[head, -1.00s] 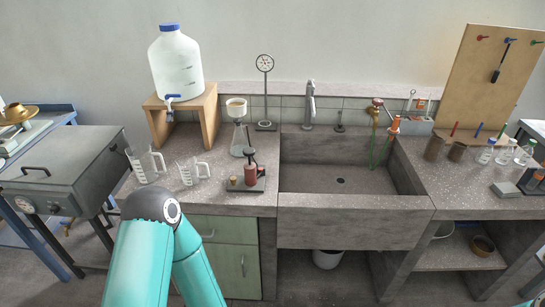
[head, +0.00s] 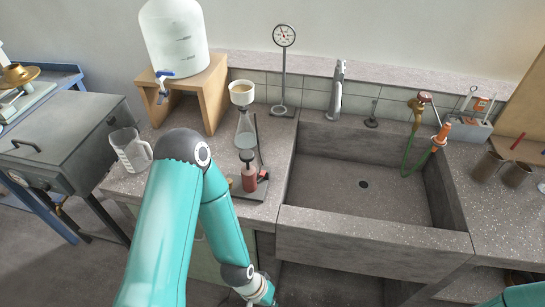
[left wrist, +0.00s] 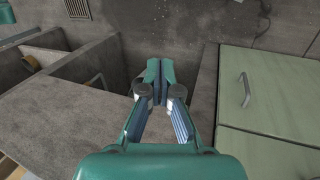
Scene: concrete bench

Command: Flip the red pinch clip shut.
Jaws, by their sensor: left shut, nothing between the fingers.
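A red-orange piece (head: 441,133) with a green hose sits at the back right corner of the sink, beside a brass fitting with a red top (head: 424,97). Which of these is the red pinch clip, and whether it is open, is too small to tell. My left arm reaches down in front of the counter in the head view, its hand cut off by the bottom edge. In the left wrist view my left gripper (left wrist: 158,75) has its fingers together and empty, with grey stone and cabinet fronts beyond. It is far from the hose. My right gripper is out of view.
The concrete sink (head: 345,195) is empty, with a grey tap (head: 338,90) behind it. On the left counter stand a glass beaker (head: 130,150), a carboy (head: 175,40) on a wooden stand, a flask with a funnel (head: 242,93) and a red bottle (head: 248,176). A green cabinet door (left wrist: 270,95) is close.

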